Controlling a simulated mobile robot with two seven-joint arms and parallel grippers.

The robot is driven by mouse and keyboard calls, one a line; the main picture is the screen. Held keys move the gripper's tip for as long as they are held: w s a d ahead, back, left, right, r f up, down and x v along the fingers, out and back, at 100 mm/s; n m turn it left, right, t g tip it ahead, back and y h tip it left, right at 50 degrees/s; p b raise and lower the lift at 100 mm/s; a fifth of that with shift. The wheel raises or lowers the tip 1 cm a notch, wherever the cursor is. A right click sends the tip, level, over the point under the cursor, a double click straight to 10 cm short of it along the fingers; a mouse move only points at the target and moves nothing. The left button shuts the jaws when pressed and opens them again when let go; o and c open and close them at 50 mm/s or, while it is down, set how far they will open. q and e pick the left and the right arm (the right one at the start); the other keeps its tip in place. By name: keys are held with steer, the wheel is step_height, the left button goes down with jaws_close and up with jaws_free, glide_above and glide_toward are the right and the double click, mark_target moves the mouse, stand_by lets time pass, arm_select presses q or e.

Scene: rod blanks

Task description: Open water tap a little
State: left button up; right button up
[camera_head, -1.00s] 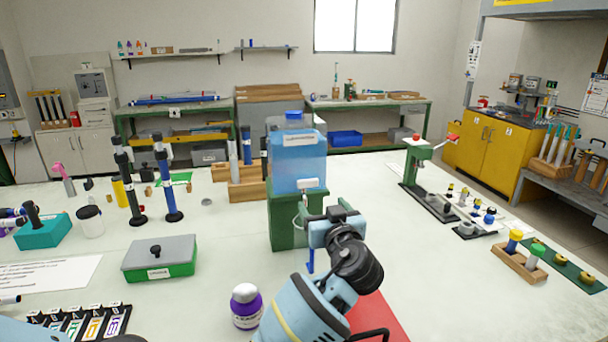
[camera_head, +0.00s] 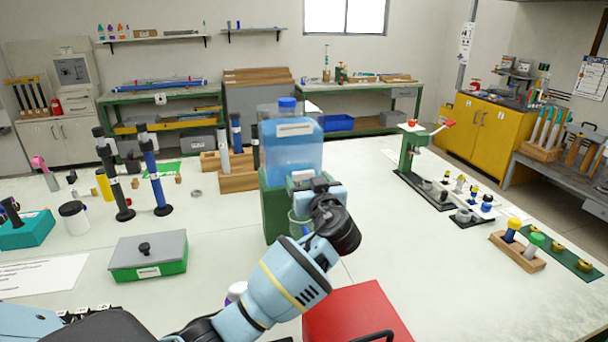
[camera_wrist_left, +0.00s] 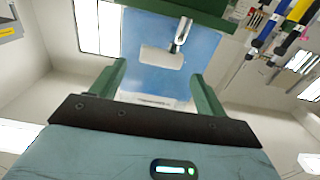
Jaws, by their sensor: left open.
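A blue water tank (camera_head: 290,150) with a blue cap stands on a green stand (camera_head: 272,210) on the white bench. Its white tap (camera_head: 303,175) is on the front, partly behind my left gripper (camera_head: 318,188). In the left wrist view, the tap's white handle (camera_wrist_left: 160,56) and hooked spout (camera_wrist_left: 182,36) show ahead of my left gripper (camera_wrist_left: 160,86). Its two green fingers are apart with nothing between them, one on each side of the handle's line. I cannot tell whether they touch the tank. My right gripper is out of view.
A red box (camera_head: 358,315) lies at the front, near my left arm. A green box with a grey lid (camera_head: 149,256) stands to the left. A purple-and-white bottle (camera_head: 236,292) is mostly hidden behind the arm. The bench right of the tank is clear up to a green press (camera_head: 408,150).

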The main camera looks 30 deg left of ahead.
mark_target(304, 173)
arm_select(q)
steer(key=x, duration=0.2)
steer(key=shift+w+a+r, duration=0.1)
steer(key=shift+w+a, duration=0.35)
steer(key=shift+a, duration=0.05)
steer(key=c, duration=1)
